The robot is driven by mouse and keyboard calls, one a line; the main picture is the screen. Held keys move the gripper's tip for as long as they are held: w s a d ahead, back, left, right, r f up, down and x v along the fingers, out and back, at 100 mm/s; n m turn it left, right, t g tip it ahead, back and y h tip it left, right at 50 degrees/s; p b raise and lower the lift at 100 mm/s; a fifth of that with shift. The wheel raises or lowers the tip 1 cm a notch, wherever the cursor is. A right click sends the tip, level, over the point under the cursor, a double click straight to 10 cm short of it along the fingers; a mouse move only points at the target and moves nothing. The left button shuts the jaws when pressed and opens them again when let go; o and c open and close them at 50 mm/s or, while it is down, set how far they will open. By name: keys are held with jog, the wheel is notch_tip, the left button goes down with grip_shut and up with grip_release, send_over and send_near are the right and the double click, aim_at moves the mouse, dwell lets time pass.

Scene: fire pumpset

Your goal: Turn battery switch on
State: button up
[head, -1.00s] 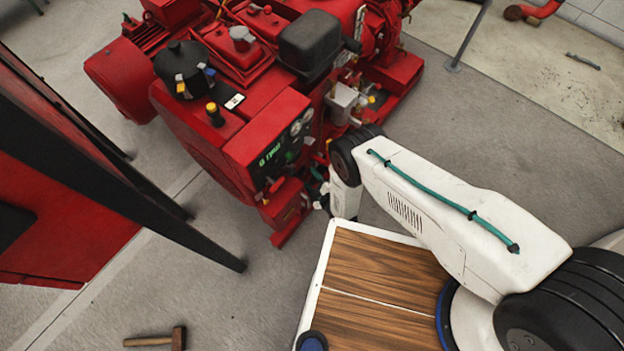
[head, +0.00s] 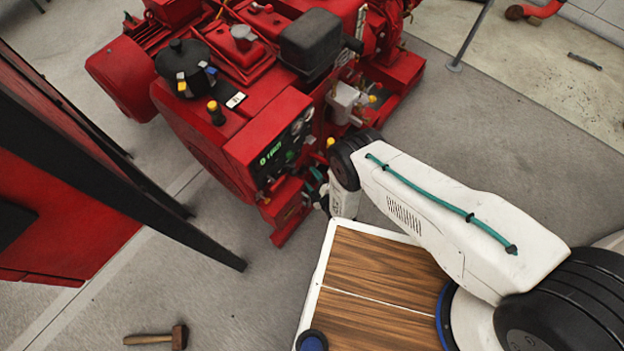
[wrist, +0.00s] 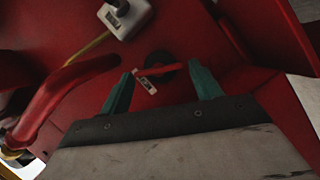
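The battery switch (wrist: 168,70) shows in the wrist view as a red handle on a dark round base, mounted on a red panel. A small white tag (wrist: 147,86) lies against its left end. My gripper (wrist: 162,76) is open, with one teal finger to the left of the switch and one to the right. The handle lies between the fingertips, and I see no grip on it. Whether a finger touches it I cannot tell. In the head view my gripper is mostly hidden behind my wrist, low beside the red pumpset (head: 215,130), and the switch cannot be made out.
A grey-white box (wrist: 125,14) with a yellow cable and a thick red pipe (wrist: 60,95) lie close by in the wrist view. The pumpset's control panel (head: 285,150) shows green text. A hammer (head: 160,338) lies on the floor, near a red cabinet (head: 60,210) with a dark frame.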

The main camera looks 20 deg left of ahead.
jog(key=shift+d, duration=0.1)
jog(key=v, duration=0.7)
jog(key=shift+s+d, duration=0.2)
jog(key=shift+s, duration=0.05)
jog(key=shift+r, duration=0.1)
